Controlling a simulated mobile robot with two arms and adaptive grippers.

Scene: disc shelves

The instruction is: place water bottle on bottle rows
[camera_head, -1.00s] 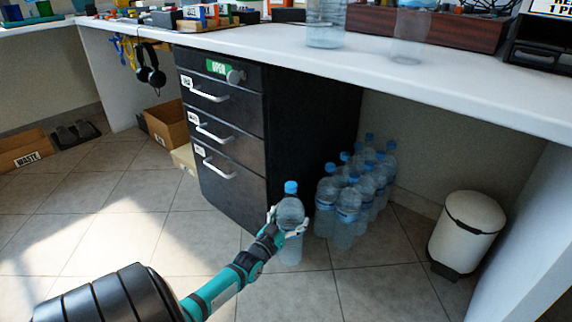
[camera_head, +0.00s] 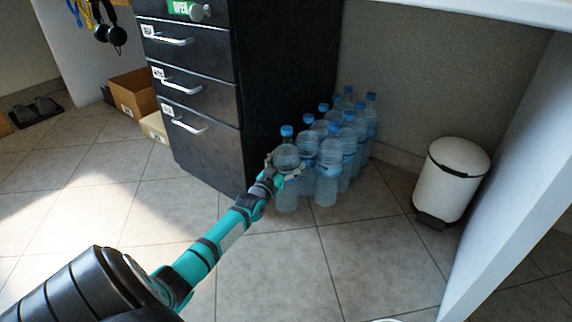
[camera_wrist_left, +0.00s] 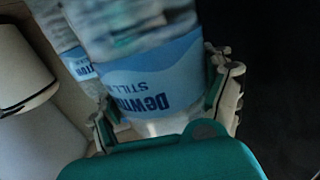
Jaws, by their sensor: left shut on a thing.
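A clear water bottle with a blue cap (camera_head: 286,157) stands upright in the head view, at the front left of the bottle rows. My left gripper (camera_head: 283,171) is shut around its middle. In the left wrist view the same bottle (camera_wrist_left: 155,75), with a blue label, fills the space between the fingers of my left gripper (camera_wrist_left: 170,100). The bottle rows (camera_head: 328,170) are several similar upright bottles on the floor, just right of and behind the held one. I cannot tell whether the held bottle's base touches the floor. My right gripper is not in view.
A black drawer cabinet (camera_head: 200,95) stands close on the left of the bottles. A white bin (camera_head: 452,180) stands to the right, near a white desk panel (camera_head: 515,165). Cardboard boxes (camera_head: 135,93) lie at the left. The tiled floor in front is clear.

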